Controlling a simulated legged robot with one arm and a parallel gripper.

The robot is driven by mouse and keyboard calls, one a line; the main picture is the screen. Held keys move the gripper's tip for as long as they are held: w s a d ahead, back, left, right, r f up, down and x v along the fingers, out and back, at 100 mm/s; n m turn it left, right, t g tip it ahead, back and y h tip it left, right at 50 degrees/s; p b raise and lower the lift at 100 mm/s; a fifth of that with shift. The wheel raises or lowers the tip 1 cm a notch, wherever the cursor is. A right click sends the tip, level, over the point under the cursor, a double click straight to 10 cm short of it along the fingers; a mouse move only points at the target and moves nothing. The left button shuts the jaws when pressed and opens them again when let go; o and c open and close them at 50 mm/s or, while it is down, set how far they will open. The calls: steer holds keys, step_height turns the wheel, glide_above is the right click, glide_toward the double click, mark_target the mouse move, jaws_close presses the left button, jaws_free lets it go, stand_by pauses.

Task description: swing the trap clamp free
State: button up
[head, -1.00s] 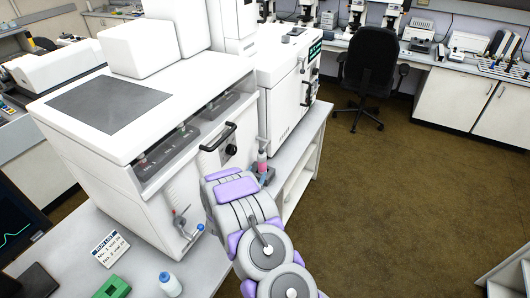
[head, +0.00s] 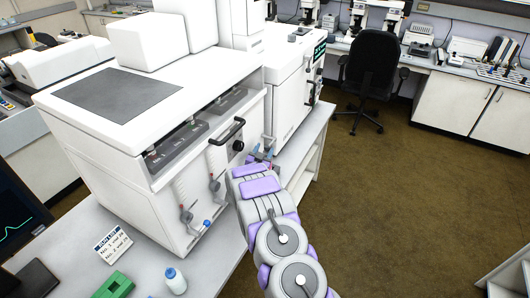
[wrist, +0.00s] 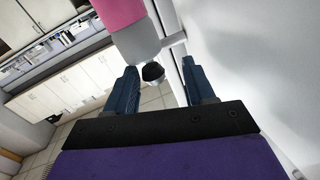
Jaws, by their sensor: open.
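In the wrist view a pink-topped cylinder (wrist: 119,12) with a pale grey lower part hangs beside a white panel. A short pale arm (wrist: 174,40) joins it to the panel side, and a black round end (wrist: 153,72) points toward me. I cannot tell for certain which part is the trap clamp. My gripper (wrist: 161,82) is open, its two blue fingers on either side of the black end, with gaps showing. In the head view my gripper (head: 261,155) is by the front of the white instrument, and my arm hides most of the cylinder.
The white instrument (head: 110,150) stands on the bench, with a black bar handle (head: 226,132) and hoses on its front. A blue-capped bottle (head: 175,283), a green block (head: 114,286) and a run list card (head: 113,247) are at front left. Open brown floor lies to the right.

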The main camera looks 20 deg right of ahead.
steer(key=shift+a, duration=0.15)
steer(key=shift+d+f, duration=0.2)
steer(key=shift+d, duration=0.95)
steer(key=c, duration=0.6)
steer(key=shift+a, duration=0.6)
steer(key=c, duration=0.3)
jaws_close()
steer(key=shift+d+r, duration=0.1)
steer(key=shift+d, duration=0.05)
